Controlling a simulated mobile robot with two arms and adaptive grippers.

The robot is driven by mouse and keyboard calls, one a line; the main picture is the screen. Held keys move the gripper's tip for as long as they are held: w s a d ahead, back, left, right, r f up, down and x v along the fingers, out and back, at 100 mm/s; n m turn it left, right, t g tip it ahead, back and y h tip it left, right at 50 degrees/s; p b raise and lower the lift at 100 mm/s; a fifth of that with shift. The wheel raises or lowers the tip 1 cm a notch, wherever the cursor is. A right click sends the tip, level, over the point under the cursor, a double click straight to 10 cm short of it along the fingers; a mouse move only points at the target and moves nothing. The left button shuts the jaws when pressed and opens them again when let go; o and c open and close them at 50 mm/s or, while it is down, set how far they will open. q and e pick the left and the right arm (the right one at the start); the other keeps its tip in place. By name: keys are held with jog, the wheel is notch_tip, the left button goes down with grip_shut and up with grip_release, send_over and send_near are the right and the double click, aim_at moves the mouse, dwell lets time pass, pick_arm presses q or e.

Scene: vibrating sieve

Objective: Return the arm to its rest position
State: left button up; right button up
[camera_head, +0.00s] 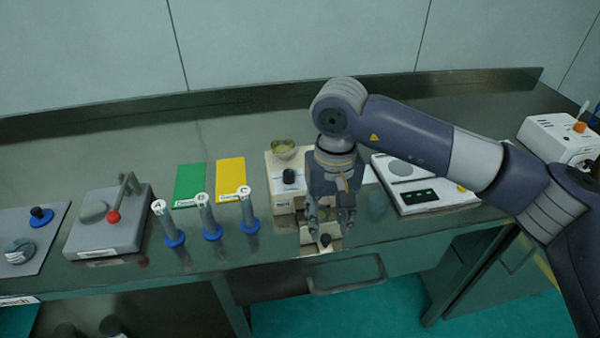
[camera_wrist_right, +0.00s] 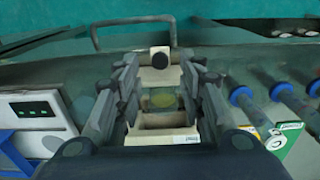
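My right arm reaches in from the right in the head view. Its right gripper (camera_head: 331,222) points down over the front part of a beige device near the bench's front edge. In the right wrist view the fingers of the right gripper (camera_wrist_right: 160,75) stand apart. I see nothing clearly gripped. The beige device (camera_head: 284,202) is partly hidden by the gripper. My left gripper is in neither view.
A small bowl (camera_head: 283,148) sits behind the gripper. A white balance (camera_head: 415,197) stands under my forearm. Blue-based tubes (camera_head: 210,220), green (camera_head: 190,184) and yellow (camera_head: 231,178) cards, and a grey device with a red ball (camera_head: 110,225) lie left. A white machine (camera_head: 555,137) stands far right.

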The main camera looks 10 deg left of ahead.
jog(key=shift+r, duration=0.6)
